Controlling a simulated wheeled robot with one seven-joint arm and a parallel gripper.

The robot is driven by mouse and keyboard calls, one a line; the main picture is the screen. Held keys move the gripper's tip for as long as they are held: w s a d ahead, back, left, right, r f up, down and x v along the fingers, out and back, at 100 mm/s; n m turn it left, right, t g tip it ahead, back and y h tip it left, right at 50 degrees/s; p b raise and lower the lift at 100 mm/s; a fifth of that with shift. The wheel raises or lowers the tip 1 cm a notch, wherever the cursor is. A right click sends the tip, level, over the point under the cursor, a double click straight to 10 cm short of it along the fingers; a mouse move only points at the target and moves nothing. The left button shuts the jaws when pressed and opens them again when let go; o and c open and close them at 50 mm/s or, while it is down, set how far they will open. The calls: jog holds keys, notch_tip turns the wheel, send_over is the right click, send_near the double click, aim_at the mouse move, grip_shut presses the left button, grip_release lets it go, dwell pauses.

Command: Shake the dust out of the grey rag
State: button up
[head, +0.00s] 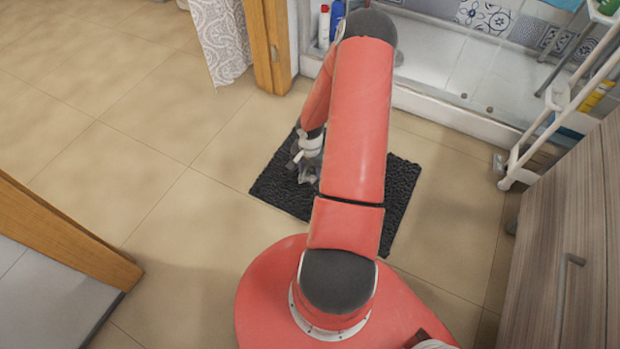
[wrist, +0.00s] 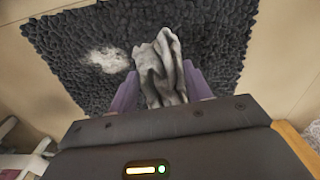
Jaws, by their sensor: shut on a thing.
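The grey rag (wrist: 160,70) is crumpled and hangs between the two purple-grey fingers of my gripper (wrist: 158,92) in the wrist view. My gripper is shut on it. In the head view my gripper (head: 303,163) is over the left part of the black mat, with the rag (head: 306,176) a small grey shape below it, partly hidden by my arm. A pale, dusty patch (wrist: 108,60) shows on the dark mat left of the rag in the wrist view. How high the rag is above the mat is hard to tell.
The black shaggy mat (head: 270,188) lies on beige tiled floor (head: 150,130). The white cart (head: 545,130) and a wooden cabinet (head: 560,230) stand at the right. A shower tray (head: 455,92) is behind. A wooden door edge (head: 60,230) is at the left. Floor left of the mat is clear.

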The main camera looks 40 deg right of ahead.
aim_at(310, 168)
notch_tip(310, 168, up, 10)
jog(key=p, duration=0.4)
jog(key=shift+f+p, duration=0.2)
jog(key=shift+p, duration=0.2)
jog(key=shift+a+f, duration=0.1)
